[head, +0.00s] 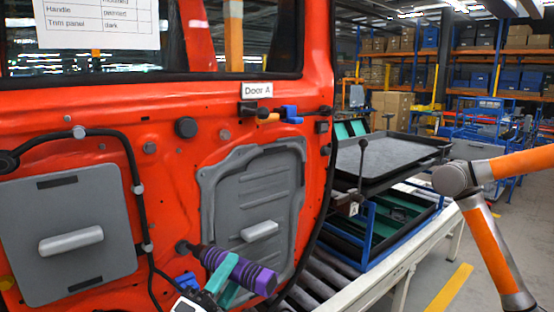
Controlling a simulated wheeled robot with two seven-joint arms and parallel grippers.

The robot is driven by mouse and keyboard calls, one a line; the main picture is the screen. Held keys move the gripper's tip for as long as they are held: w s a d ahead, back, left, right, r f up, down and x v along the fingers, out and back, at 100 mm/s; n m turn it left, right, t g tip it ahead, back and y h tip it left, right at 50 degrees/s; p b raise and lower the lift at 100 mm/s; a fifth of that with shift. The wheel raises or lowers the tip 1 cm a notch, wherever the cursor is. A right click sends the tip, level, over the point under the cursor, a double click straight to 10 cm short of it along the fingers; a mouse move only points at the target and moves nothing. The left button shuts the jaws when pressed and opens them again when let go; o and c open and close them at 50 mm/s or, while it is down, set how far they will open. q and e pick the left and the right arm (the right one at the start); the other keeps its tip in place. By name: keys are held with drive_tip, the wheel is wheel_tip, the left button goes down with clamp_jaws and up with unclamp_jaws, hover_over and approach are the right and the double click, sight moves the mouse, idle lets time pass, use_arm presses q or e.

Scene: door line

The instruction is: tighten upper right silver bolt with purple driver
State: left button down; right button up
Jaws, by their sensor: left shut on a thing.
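The purple driver (265,281) lies in front of the lower part of the red door (170,170). My left gripper (229,277) is shut on it, with teal fingers across the handle. The driver's dark front end points left and toward the door, near a dark round spot (183,246); I cannot tell whether they touch. Small round grey fasteners show on the door, one at upper right (225,135) and another farther left (149,148). I cannot tell which one is the task's silver bolt. My right gripper is not in view.
A grey panel with a handle (70,240) and a grey inner panel (255,195) sit on the door. A black cable (135,175) runs down between them. A black tray (400,155) stands to the right. A pale conveyor rail (390,265) runs along the right of the door.

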use_arm(q)
drive_tip(key=w+d+r+m+g+h, duration=0.2)
drive_tip(key=d+r+h, duration=0.2)
drive_tip(key=r, duration=0.6)
drive_tip(key=w+d+r+m+g+h, duration=0.2)
drive_tip(key=d+r+h, duration=0.25)
drive_tip(key=r, duration=0.55)
drive_tip(key=shift+w+a+f+p, duration=0.1)
drive_tip(key=shift+w+a+p, duration=0.1)
drive_tip(key=shift+w+a, duration=0.75)
drive_tip(key=shift+w+a+f+p, duration=0.15)
drive_tip(key=shift+w+a, duration=0.6)
drive_tip(key=shift+w, duration=0.4)
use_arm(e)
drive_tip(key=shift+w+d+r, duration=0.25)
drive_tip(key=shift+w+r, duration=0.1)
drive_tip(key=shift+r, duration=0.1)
use_arm(q)
drive_tip(key=shift+r, duration=0.1)
drive_tip(key=shift+a, duration=0.1)
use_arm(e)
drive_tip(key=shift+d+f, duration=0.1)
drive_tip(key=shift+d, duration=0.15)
use_arm(q)
drive_tip(key=shift+w+a, duration=0.35)
drive_tip(key=shift+w, duration=0.1)
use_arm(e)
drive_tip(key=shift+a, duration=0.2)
